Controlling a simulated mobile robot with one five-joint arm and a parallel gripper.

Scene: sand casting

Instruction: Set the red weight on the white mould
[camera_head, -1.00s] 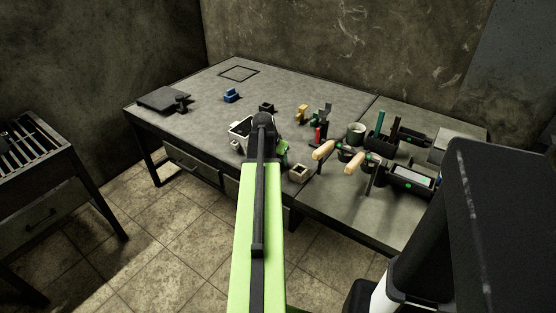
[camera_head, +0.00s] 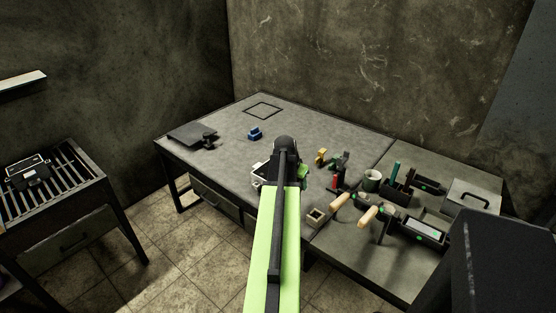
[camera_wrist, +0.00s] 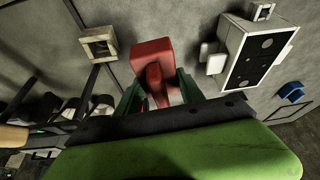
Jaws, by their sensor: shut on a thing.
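The red weight (camera_wrist: 152,62), a block with a raised grip, is between the fingers of my gripper (camera_wrist: 156,98) in the wrist view. My gripper is shut on it. The white mould (camera_wrist: 232,50) lies to the right of the weight in the wrist view, apart from it. It is a white box with a dark top with round spots. In the head view, the mould (camera_head: 257,176) shows only as a white edge left of my arm. My arm hides the rest of it and the held weight there.
A small cream square frame (camera_head: 316,217) stands at the table's front edge. A blue block (camera_head: 255,134) lies behind the mould. Wooden-handled tools (camera_head: 342,200), a green-grey cup (camera_head: 371,179) and black holders crowd the right. The back left of the table (camera_head: 232,118) is mostly clear.

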